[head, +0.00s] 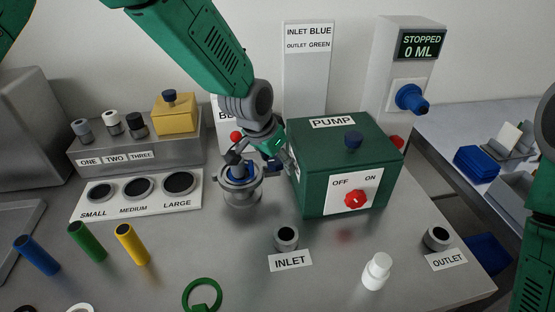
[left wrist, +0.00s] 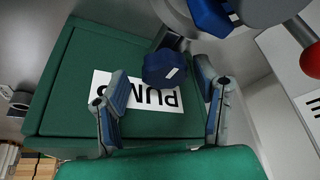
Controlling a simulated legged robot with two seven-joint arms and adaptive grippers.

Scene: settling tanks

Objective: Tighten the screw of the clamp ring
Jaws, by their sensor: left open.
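The clamp ring (head: 240,190) is a grey metal band around the short vessel with blue inside, left of the pump in the head view. Its screw has a blue knob (head: 273,168) sticking out to the right, partly hidden by my left gripper (head: 279,160). In the left wrist view the blue knob (left wrist: 163,67) on its grey stem lies between the fingertips of my open left gripper (left wrist: 162,85), with gaps to both fingers. Contact does not show. My right gripper is not in view; only green parts of the right arm show at the right edge.
The green pump box (head: 315,190) stands close on the gripper's right. A grey rack (head: 150,152) and a white size board (head: 118,210) are at the left. The inlet port (head: 286,238), a white bottle (head: 376,271) and a green ring (head: 202,296) are in front.

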